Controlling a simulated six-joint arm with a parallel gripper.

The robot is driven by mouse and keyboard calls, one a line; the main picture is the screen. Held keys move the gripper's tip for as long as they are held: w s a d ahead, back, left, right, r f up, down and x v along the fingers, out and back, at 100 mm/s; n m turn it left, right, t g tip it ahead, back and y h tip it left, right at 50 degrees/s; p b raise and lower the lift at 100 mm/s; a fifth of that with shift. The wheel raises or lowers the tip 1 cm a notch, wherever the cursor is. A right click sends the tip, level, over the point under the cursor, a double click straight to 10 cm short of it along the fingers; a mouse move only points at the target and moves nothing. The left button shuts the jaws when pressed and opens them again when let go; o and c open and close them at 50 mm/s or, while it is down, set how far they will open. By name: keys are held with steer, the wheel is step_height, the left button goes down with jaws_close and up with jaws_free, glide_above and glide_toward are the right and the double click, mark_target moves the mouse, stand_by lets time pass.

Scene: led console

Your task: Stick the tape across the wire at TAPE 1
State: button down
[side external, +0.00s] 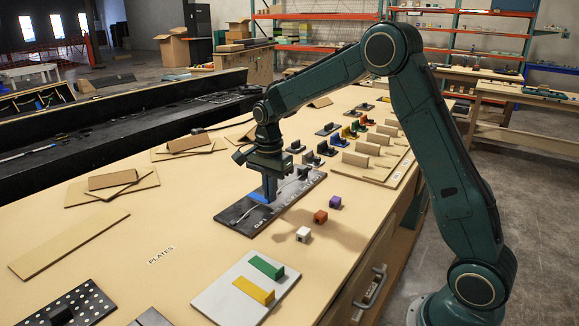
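My gripper (268,190) points straight down over the left part of a dark console board (235,215). A flat blue piece (258,198), which looks like tape, is at the fingertips, at or just above the board. The fingers look close together, but I cannot tell whether they grip the blue piece. A thin pale wire (283,187) runs along the board to the right of the fingers. The fingers hide part of the wire and board, and I cannot read a TAPE 1 mark.
A pale plate (225,295) in front carries a green strip (266,266) and a yellow strip (253,290). Several coloured parts stand behind.

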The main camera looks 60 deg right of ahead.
steer(key=shift+f, duration=0.8)
stand_by(1.8)
steer(key=c, duration=1.6)
jaws_free()
steer(key=shift+o, duration=0.2)
steer(key=shift+r, duration=0.15)
step_height(320, 180, up, 14)
steer(key=shift+f, duration=0.2)
steer(key=shift+r, duration=0.1)
